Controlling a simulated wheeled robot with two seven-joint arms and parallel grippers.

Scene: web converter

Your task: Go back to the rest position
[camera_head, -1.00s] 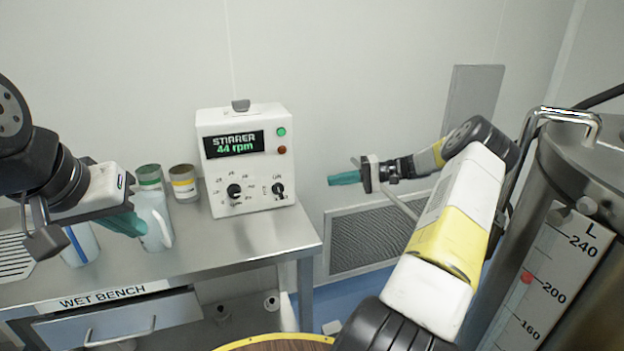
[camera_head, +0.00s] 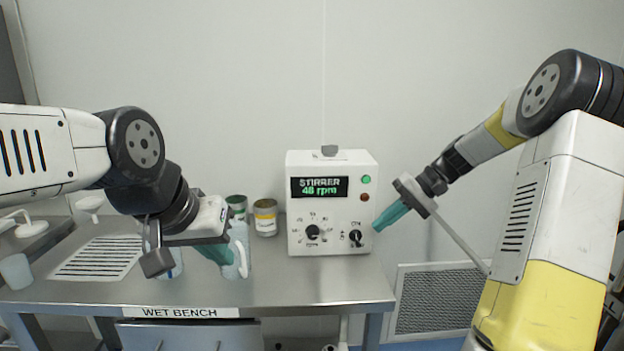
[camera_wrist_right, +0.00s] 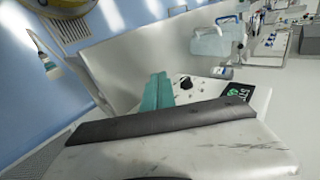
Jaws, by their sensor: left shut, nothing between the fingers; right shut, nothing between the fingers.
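My left gripper (camera_head: 222,255) has teal fingers and hangs in front of the white jug (camera_head: 240,246) on the wet bench. I cannot tell whether it touches the jug. Its fingers are shut and empty. My right gripper (camera_head: 380,226) is raised at the right side of the stirrer control box (camera_head: 332,226), its teal fingers together and empty, pointing down and left. In the right wrist view its fingers (camera_wrist_right: 157,92) lie side by side, next to the white face of the box.
The stirrer display reads 48 rpm. A wall vent (camera_head: 437,300) is low on the right. The wall above the bench is bare.

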